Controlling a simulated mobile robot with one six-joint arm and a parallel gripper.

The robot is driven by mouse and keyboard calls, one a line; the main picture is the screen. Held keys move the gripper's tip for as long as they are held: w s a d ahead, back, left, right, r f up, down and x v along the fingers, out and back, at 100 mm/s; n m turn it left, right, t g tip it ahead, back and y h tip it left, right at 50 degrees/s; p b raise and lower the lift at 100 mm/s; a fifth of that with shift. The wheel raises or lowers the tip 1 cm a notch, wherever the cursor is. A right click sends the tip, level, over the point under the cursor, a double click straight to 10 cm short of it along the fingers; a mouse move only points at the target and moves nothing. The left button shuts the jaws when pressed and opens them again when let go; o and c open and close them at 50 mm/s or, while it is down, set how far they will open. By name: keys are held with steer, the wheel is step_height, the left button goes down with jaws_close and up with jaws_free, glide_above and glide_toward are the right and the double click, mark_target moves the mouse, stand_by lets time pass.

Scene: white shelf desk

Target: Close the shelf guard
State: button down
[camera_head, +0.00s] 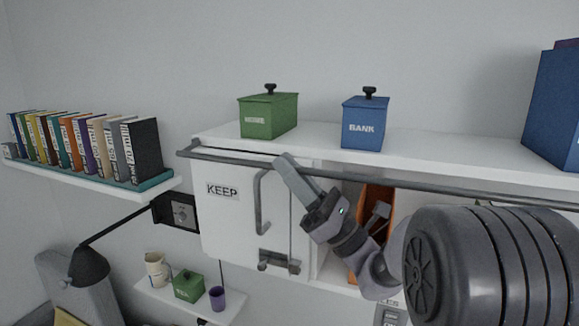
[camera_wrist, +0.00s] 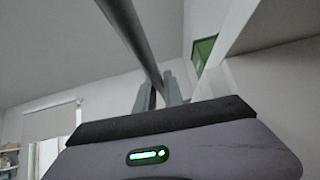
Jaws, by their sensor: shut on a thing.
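The shelf guard (camera_head: 230,158) is a long thin grey bar running along the front of the white shelf, just below its top edge. My gripper (camera_head: 284,161) reaches up to this bar from below, left of its middle. In the wrist view the bar (camera_wrist: 135,38) comes down from the top and ends between the two fingers (camera_wrist: 160,92). My gripper is shut on the bar. The exact contact is partly hidden by the fingers and the gripper body.
A green box (camera_head: 268,115) and a blue BANK box (camera_head: 364,124) stand on the shelf top behind the bar. A white KEEP door (camera_head: 222,220) with a grey handle lies below. An orange item (camera_head: 372,200) sits in the open compartment. Books (camera_head: 135,152) are at left.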

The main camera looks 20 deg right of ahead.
step_height(320, 180, up, 3)
steer(key=m+t+h+p, duration=0.2)
steer(key=m+h+p, duration=0.1)
steer(key=m+p, duration=0.1)
steer(key=m+t+h+p, duration=0.2)
steer(key=m+p, duration=0.1)
steer(key=p, duration=0.1)
steer(key=shift+m+t+h+p, duration=0.3)
steer(key=shift+m+h, duration=0.1)
steer(key=m+h+p, duration=0.1)
steer(key=r+m+t+h+p, duration=0.1)
steer(key=m+h+p, duration=0.1)
steer(key=shift+w+m, duration=0.1)
steer(key=shift+m, duration=0.2)
steer(key=shift+w+d+r+m+g+h+p, duration=0.65)
steer(key=shift+m+g+h, duration=0.65)
steer(key=shift+m, duration=1.3)
steer(key=shift+w+d+r+m+g+h+p, duration=0.4)
steer(key=shift+w+m+g+h, duration=0.5)
steer(key=shift+m+h, duration=1.35)
steer(key=shift+w+d+r+m+g+h+p, duration=0.55)
steer(key=shift+m+g+h, duration=0.55)
steer(key=shift+m, duration=1.85)
steer(key=shift+w+d, duration=0.15)
steer(key=shift+w, duration=0.05)
steer(key=c, duration=1.5)
jaws_free()
steer(key=shift+f, duration=0.1)
steer(key=shift+o, duration=0.2)
